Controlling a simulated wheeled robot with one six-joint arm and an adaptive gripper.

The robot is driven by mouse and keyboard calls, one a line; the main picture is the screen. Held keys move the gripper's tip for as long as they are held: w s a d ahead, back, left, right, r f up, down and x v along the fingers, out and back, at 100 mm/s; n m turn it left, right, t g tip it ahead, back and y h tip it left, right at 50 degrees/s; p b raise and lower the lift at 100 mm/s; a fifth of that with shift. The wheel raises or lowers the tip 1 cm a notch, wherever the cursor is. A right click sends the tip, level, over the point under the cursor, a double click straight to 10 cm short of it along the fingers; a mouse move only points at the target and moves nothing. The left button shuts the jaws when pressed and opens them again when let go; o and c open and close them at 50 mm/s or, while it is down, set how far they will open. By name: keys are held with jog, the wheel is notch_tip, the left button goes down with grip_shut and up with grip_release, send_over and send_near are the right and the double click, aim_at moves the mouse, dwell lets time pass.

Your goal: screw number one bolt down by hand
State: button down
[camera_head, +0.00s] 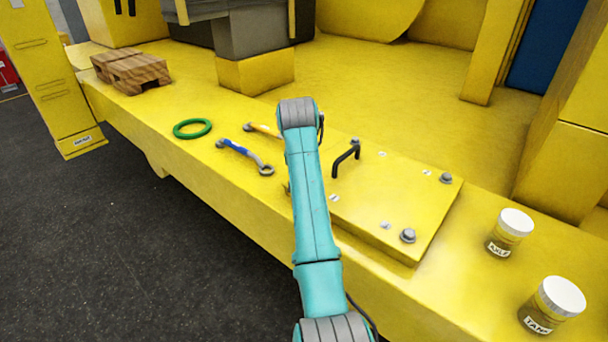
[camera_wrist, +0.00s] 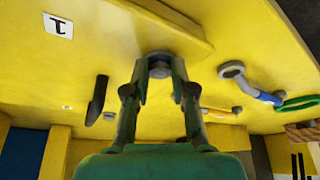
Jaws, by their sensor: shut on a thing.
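In the wrist view my gripper (camera_wrist: 161,80) has its two fingers on either side of a grey bolt (camera_wrist: 160,62) and is shut on it. The bolt stands near the edge of the yellow cover plate (camera_wrist: 120,45). A white label with an upside-down 1 (camera_wrist: 58,25) is on the plate to its left. In the head view my teal arm hides this bolt and nearly all of my gripper. The cover plate (camera_head: 400,190) shows there with three other bolts: a back one (camera_head: 354,142), a right one (camera_head: 446,178) and a front one (camera_head: 407,236).
A black handle (camera_head: 346,158) stands up from the plate. Jars labelled AXLE (camera_head: 508,233) and TANK (camera_head: 551,306) stand at the right.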

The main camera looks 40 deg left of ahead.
jog(key=shift+r, duration=0.1)
dwell(0.4)
jog(key=c, duration=1)
grip_release()
jog(key=shift+o, duration=0.2)
jog(key=v, duration=1.2)
jog(key=shift+s, duration=0.1)
jog(key=shift+s+a, duration=0.1)
